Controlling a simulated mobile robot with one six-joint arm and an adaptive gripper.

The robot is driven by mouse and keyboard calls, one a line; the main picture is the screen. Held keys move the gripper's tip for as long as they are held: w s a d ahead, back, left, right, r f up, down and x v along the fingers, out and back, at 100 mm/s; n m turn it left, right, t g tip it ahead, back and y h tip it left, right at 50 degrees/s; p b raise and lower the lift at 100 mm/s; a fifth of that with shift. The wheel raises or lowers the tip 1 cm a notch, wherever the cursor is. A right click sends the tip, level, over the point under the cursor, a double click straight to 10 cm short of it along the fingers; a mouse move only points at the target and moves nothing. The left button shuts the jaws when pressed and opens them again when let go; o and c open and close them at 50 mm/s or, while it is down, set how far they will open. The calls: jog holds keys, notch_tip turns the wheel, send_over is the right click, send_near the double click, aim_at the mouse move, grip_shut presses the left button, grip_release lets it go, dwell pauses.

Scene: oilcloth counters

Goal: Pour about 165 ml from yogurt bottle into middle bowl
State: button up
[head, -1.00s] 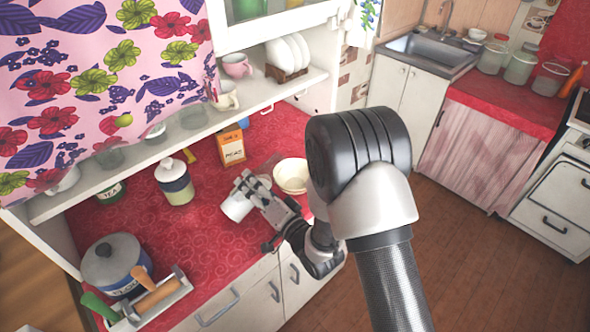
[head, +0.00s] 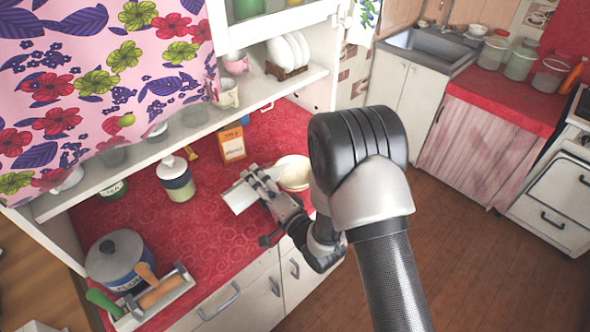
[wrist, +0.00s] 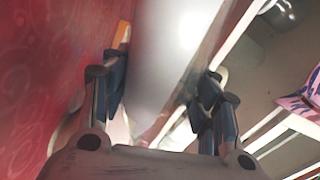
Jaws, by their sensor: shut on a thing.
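My gripper (head: 262,186) is shut on the yogurt bottle (head: 238,197), a plain whitish bottle held above the red counter and tilted well over. One end points left; the other is hidden behind my fingers. In the wrist view the bottle (wrist: 168,45) fills the space between the fingers (wrist: 160,98). A cream bowl (head: 293,170) stands just right of and behind the gripper, partly covered by my arm. I cannot tell whether other bowls are hidden there, nor how full this one is. No stream is visible.
On the red counter (head: 215,250) stand an orange carton (head: 232,143), a lidded jar (head: 176,179), a blue-and-grey pot (head: 117,262) and a utensil tray (head: 150,300). A shelf (head: 130,165) with cups runs above. The counter between jar and tray is clear.

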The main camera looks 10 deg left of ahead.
jog(key=shift+w+r+m, duration=0.1)
jog(key=shift+r+m, duration=0.1)
jog(key=shift+m, duration=0.3)
jog(key=shift+a, duration=0.1)
dwell(0.7)
jog(key=shift+m, duration=0.5)
dwell(1.2)
jog(key=shift+r+m, duration=0.3)
dwell(1.2)
jog(key=shift+f, duration=0.2)
jog(key=shift+s+f+n, duration=0.15)
jog(key=shift+s+n, duration=0.05)
jog(key=shift+n, duration=0.6)
jog(key=shift+s+a+f+n+b, duration=0.25)
jog(key=shift+f+n, duration=0.15)
jog(key=shift+n, duration=0.2)
jog(key=shift+s+a+f+n+b, duration=0.1)
jog(key=shift+s+a+f+n, duration=0.2)
jog(key=shift+n, duration=0.3)
jog(key=shift+w+d+r+n+b, duration=0.15)
jog(key=shift+r+n, duration=0.15)
jog(key=shift+n, duration=0.15)
jog(key=shift+w+d+r+n+b, duration=0.15)
jog(key=shift+r+n, duration=0.15)
jog(key=shift+n, duration=0.15)
